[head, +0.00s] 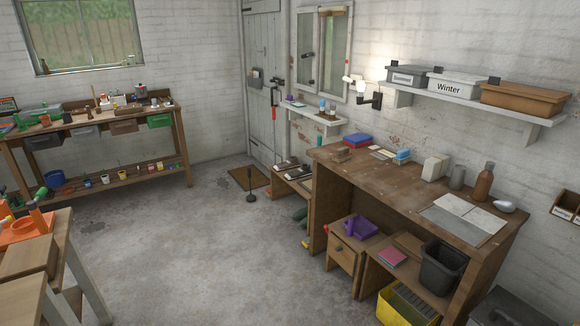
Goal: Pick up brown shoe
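I cannot clearly make out a brown shoe in the head view. A low wooden bench (294,184) stands by the wall near the door, with several small dark and light items on top. They may be shoes, but they are too small to tell. A dark green item (300,214) lies low by the bench, partly hidden by the workbench. Neither of my grippers shows in this view.
A wooden workbench (400,188) runs along the right wall, with a dark bin (442,266) and a yellow crate (400,308) below. A doormat (249,177) lies before the door. A long-handled plunger-like tool (250,186) stands on the floor. The middle concrete floor is clear.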

